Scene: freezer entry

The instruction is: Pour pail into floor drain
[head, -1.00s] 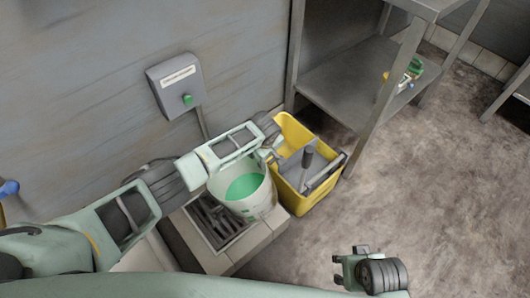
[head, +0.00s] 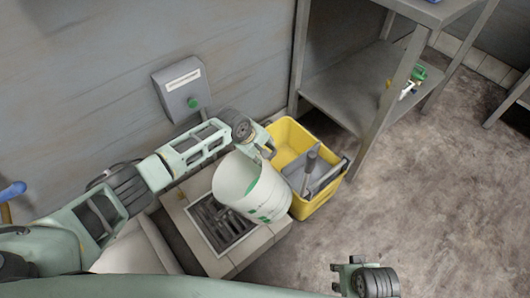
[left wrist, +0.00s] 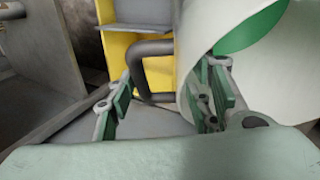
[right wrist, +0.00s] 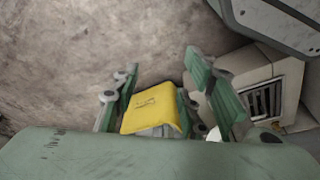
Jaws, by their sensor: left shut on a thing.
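The white pail (head: 262,196) with green markings is tilted beside and partly over the right edge of the floor drain's dark grate (head: 216,222) in the head view. Green liquid (head: 253,186) shows as a thin sliver inside its mouth; no stream is visible. My left gripper (head: 266,147) is shut on the pail at its far upper side. In the left wrist view the pail (left wrist: 285,70) fills the right, and the exact grip is partly hidden. My right gripper (head: 345,272) is open and empty, away from the pail; its spread fingers show in the right wrist view (right wrist: 162,100).
A yellow mop bucket (head: 283,135) with a grey wringer stands right behind the pail. A metal shelf unit (head: 345,95) is at the back right. A grey wall box (head: 182,88) hangs behind the drain. Open floor (head: 420,190) lies to the right.

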